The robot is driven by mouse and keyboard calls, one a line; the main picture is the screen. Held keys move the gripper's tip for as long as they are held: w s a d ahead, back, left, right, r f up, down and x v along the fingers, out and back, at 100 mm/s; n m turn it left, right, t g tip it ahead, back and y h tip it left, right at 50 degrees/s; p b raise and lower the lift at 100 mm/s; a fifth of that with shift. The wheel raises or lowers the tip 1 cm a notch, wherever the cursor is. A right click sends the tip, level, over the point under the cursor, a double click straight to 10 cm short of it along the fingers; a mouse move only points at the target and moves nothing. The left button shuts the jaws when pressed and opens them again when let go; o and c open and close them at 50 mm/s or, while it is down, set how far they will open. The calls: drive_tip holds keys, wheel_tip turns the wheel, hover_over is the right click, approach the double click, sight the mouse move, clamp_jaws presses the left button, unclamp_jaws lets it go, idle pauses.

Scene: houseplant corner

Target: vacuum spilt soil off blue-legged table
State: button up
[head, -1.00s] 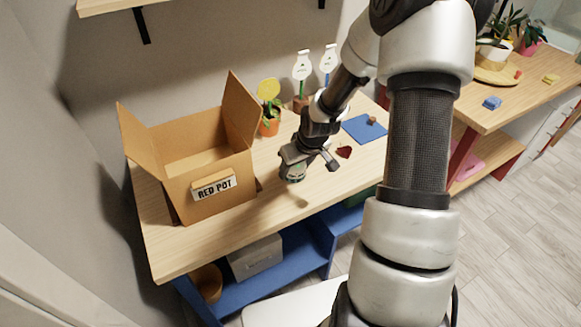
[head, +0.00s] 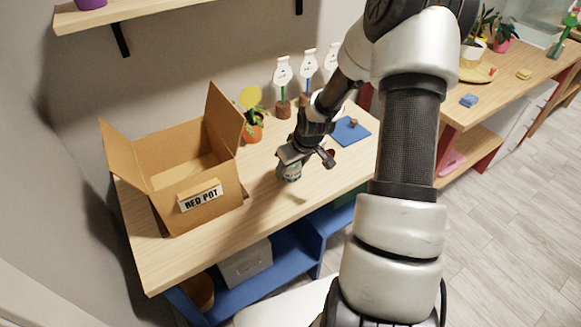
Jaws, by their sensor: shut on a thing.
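The blue-legged table (head: 160,262) has a pale wood top and a blue lower frame. My gripper (head: 291,163) is over the middle of the top, shut on a small round grey-green device (head: 290,173), which may be the vacuum. The device is at or just above the surface; I cannot tell whether it touches. A dark patch lies on the wood just in front of it and looks like shadow. I cannot make out spilt soil clearly. A small dark red thing (head: 330,153) lies right beside my gripper, partly hidden by it.
An open cardboard box (head: 166,187) labelled "RED POT" fills the table's left side. A yellow-topped plant in an orange pot (head: 253,133), several white tags on stakes (head: 283,72) and a blue mat (head: 351,131) are behind. A red-legged counter (head: 480,110) stands right. The front strip is clear.

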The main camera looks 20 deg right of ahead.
drive_tip(key=shift+r+p, duration=1.8)
drive_tip(key=shift+r, duration=0.95)
drive_tip(key=shift+r+p, duration=1.2)
drive_tip(key=shift+r, duration=0.3)
